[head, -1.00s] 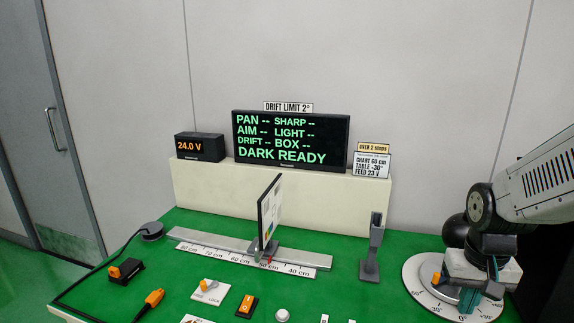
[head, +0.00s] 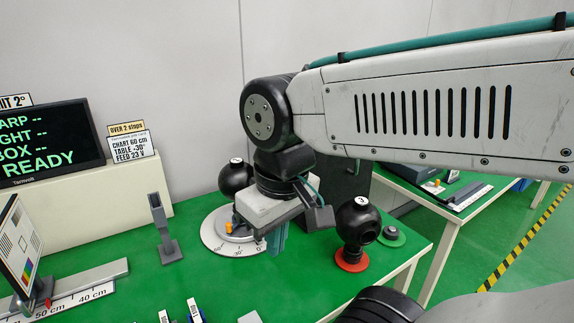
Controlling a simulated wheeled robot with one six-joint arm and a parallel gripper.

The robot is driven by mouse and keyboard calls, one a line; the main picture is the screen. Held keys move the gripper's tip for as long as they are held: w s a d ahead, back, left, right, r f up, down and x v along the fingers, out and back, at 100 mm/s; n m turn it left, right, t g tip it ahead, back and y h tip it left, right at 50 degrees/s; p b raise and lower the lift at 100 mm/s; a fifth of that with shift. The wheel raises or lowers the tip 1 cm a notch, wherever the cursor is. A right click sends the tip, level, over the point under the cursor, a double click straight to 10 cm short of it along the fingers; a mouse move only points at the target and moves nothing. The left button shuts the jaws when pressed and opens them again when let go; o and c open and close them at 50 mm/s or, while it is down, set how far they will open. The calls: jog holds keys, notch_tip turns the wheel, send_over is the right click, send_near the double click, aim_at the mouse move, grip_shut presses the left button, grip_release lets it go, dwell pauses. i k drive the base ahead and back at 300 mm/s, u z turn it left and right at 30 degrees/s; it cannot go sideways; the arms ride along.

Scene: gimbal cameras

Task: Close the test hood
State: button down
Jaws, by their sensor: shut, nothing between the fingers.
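A dark box-like shape (head: 352,184) stands at the right end of the green table, largely hidden behind my arm. It may be the test hood, but I cannot tell for sure, nor whether it is open. My gripper (head: 277,240) has teal fingers pointing down and shut, with nothing visible in them. It hangs in front of the right side of the round white dial (head: 212,240), left of the black ball camera (head: 358,222) marked 3 on a red base. Whether the fingers touch anything is unclear.
Another black ball camera (head: 235,180) stands behind the dial. A green disc (head: 391,236) lies near the table's right edge. A grey post (head: 161,228) and the chart panel (head: 19,255) stand to the left. A second table (head: 455,212) is behind at right, past a floor gap.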

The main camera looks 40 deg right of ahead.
aim_at(342, 179)
jog(key=u, duration=0.05)
jog(key=k, duration=0.45)
jog(key=z, duration=1.2)
jog(key=i, duration=0.5)
jog(key=z, duration=0.05)
